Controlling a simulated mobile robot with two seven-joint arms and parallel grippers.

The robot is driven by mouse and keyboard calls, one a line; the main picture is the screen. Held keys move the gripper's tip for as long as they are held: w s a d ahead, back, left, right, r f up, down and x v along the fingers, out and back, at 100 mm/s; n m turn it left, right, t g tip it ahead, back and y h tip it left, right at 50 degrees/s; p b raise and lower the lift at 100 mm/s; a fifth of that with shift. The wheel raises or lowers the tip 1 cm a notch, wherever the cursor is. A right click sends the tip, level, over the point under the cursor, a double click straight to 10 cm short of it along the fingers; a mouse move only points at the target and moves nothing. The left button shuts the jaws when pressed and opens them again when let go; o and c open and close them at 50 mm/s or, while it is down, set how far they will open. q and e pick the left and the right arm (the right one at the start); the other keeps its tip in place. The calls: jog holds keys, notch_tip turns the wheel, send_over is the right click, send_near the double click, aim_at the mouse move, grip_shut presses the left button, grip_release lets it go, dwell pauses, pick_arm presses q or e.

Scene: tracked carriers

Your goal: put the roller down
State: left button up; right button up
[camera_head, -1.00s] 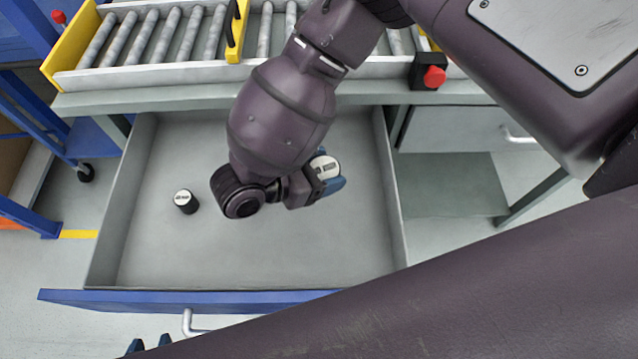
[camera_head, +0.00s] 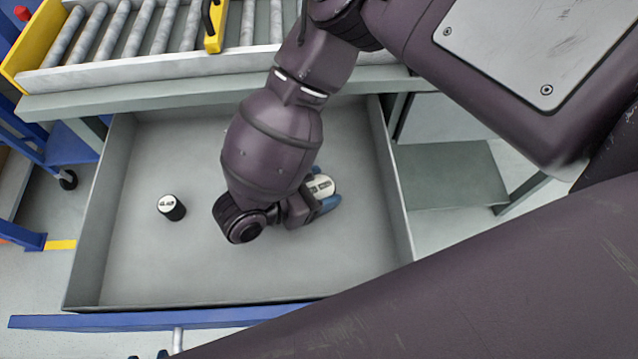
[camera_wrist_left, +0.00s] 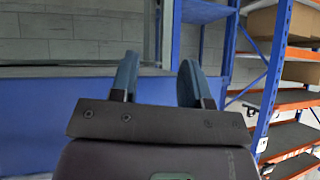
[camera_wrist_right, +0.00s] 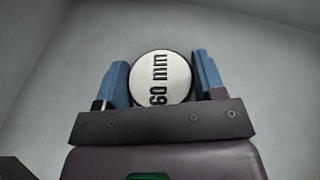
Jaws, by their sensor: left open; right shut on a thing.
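The roller (camera_head: 322,187), with a white round end face and dark rim, is held between the blue fingers of my right gripper (camera_head: 325,197), over the right part of the open drawer (camera_head: 240,283). In the right wrist view the roller's face (camera_wrist_right: 162,78) reads "60 mm", with a finger on each side. I cannot tell whether the roller touches the drawer floor. My right forearm hides part of the drawer. My left gripper (camera_wrist_left: 157,78) is open and empty in the left wrist view, outside the drawer.
A second dark cylinder with a white labelled top (camera_head: 171,207) stands in the drawer's left part. The drawer floor between it and my right gripper is clear. A roller conveyor (camera_head: 150,60) runs along the bench above. Shelving with boxes (camera_wrist_left: 290,75) stands beyond my left gripper.

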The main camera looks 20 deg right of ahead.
jog(key=shift+f, duration=0.1)
pick_arm(q)
jog(key=shift+f, duration=0.1)
pick_arm(e)
jog(key=o, duration=1.1)
pick_arm(q)
jog(key=shift+s, duration=0.1)
pick_arm(e)
jog(key=shift+a+r, duration=0.25)
jog(key=shift+a, duration=0.05)
jog(key=p+v, duration=0.2)
jog(key=v, duration=0.8)
jog(key=shift+r, duration=0.1)
jog(key=shift+s+a+r, duration=0.15)
jog(key=shift+a, duration=0.35)
pick_arm(q)
jog(key=shift+s+a+r+n, duration=0.15)
jog(key=shift+s+r+n, duration=0.2)
jog(key=shift+r, duration=0.2)
pick_arm(e)
jog(key=shift+a, duration=0.15)
